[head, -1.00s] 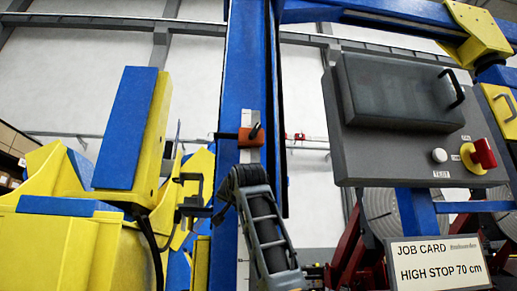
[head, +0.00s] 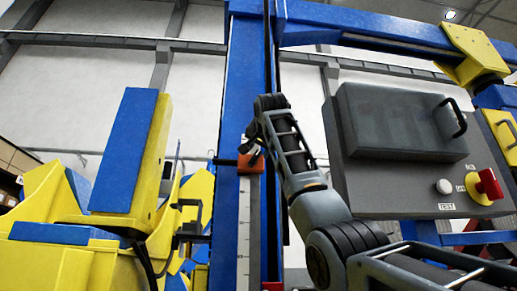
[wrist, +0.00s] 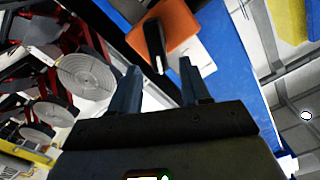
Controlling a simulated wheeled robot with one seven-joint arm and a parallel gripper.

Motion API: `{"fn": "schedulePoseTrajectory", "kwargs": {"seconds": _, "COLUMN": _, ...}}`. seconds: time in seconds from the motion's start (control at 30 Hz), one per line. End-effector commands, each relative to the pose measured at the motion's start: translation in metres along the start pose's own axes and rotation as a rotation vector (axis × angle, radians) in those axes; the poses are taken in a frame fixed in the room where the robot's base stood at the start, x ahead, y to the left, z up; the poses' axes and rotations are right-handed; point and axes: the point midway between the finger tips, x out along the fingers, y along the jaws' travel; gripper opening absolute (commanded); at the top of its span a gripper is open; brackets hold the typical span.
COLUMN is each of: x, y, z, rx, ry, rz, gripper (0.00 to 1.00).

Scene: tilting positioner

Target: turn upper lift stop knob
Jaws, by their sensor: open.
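The upper stop is an orange block (head: 250,164) on the blue column (head: 246,75), at the top of a pale scale strip (head: 243,235). In the wrist view the orange block (wrist: 180,22) carries a black bar-shaped knob (wrist: 154,45). My gripper (wrist: 158,68) is open and empty, its two fingers pointing at the knob. The knob's near end lies between the fingertip lines in the picture; I cannot tell whether the fingers touch it. In the head view my gripper (head: 250,146) overlaps the block's top and partly hides the knob.
A grey control box (head: 405,125) with a red switch (head: 487,184) hangs right of the column, close behind my arm. A yellow and blue positioner body (head: 130,160) stands at left. A small red part (head: 272,286) shows low on the column.

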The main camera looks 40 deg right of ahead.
Motion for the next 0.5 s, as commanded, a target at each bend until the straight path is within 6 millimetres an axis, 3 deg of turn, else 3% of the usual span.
{"fn": "schedulePoseTrajectory", "kwargs": {"seconds": 0.2, "x": 0.025, "y": -0.001, "z": -0.001, "rx": 0.000, "ry": -0.001, "rz": 0.001, "gripper": 0.47}}
{"fn": "schedulePoseTrajectory", "kwargs": {"seconds": 0.5, "x": 0.032, "y": 0.000, "z": 0.001, "rx": 0.000, "ry": 0.000, "rz": 0.000, "gripper": 0.47}}
